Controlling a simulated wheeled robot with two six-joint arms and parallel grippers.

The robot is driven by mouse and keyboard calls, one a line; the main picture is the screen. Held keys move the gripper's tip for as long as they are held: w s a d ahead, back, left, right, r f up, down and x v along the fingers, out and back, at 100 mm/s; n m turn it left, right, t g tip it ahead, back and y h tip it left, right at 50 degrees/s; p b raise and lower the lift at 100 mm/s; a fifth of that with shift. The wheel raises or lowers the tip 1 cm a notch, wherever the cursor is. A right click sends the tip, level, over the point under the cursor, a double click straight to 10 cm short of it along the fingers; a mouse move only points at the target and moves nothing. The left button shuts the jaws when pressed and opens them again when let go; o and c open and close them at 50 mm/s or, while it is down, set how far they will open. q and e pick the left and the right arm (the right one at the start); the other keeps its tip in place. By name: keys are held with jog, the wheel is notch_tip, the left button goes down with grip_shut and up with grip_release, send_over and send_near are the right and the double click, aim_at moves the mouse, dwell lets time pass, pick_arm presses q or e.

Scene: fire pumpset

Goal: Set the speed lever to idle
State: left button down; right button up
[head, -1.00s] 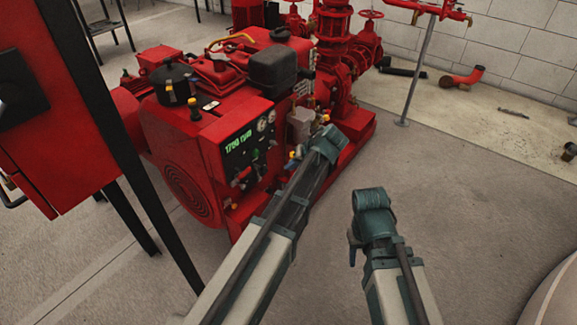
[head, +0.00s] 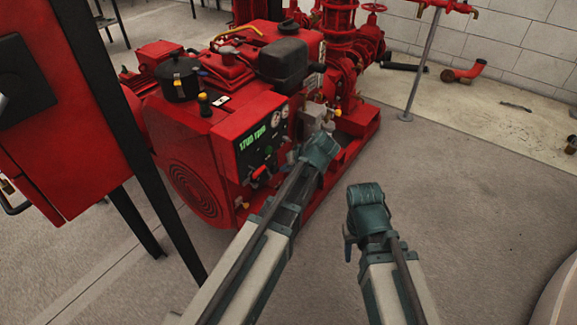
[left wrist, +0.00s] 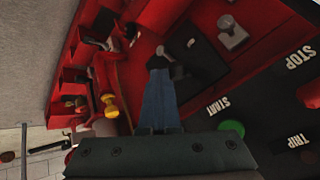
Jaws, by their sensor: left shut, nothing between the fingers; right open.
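The red pumpset's dark control panel (head: 262,140) carries a green display, gauges and small controls. My left gripper (head: 293,155) is just right of this panel in the head view. In the left wrist view its blue fingers (left wrist: 157,96) are shut and empty, with their tips by a small grey metal lever (left wrist: 173,58). I cannot tell whether they touch it, or whether it is the speed lever. A second grey fitting (left wrist: 232,35) is farther right. My right gripper (head: 349,246) is open and empty over the floor; its fingers are mostly hidden.
The left wrist view shows the panel labels STOP, START and TRIP, a green button (left wrist: 232,128) and a yellow knob (left wrist: 109,106). A red cabinet (head: 50,110) on black legs stands at left. A grey pole (head: 421,70) stands behind.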

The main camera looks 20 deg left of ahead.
pick_arm(q)
jog(key=shift+s+a+f, duration=0.15)
jog(key=shift+s+a, duration=0.05)
jog(key=shift+s, duration=0.4)
jog(key=shift+s+a+f, duration=0.15)
jog(key=shift+s+a, duration=0.05)
jog(key=shift+s, duration=0.4)
pick_arm(e)
jog(key=shift+f, duration=0.35)
pick_arm(q)
jog(key=shift+w, duration=0.1)
jog(key=shift+w+d, duration=0.25)
jog(key=shift+w, duration=0.45)
